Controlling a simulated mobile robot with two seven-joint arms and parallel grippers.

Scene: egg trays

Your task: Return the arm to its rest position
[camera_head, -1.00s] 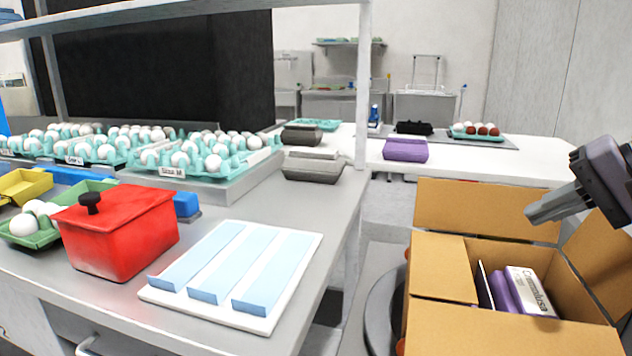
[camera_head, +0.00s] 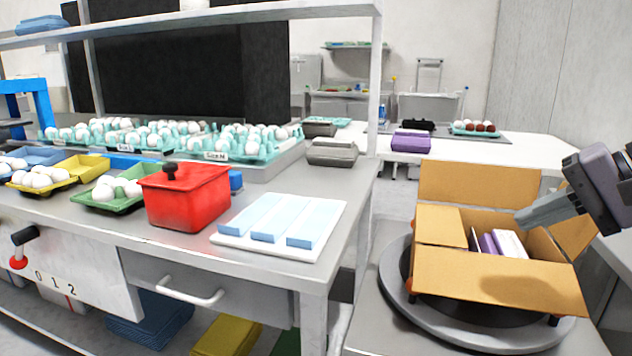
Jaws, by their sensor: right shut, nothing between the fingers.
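My right gripper (camera_head: 546,212) comes in from the right edge. It is shut and empty, held above the right side of an open cardboard box (camera_head: 500,282). Purple and white egg cartons (camera_head: 497,243) stand inside the box; their lower parts are hidden by its front wall. My left gripper is not in view.
The box sits on a round grey turntable (camera_head: 395,300). To the left, a metal table (camera_head: 345,208) holds a red pot (camera_head: 188,199), a white board with blue strips (camera_head: 262,247), and egg trays (camera_head: 117,200). A purple carton (camera_head: 411,142) lies on the back table.

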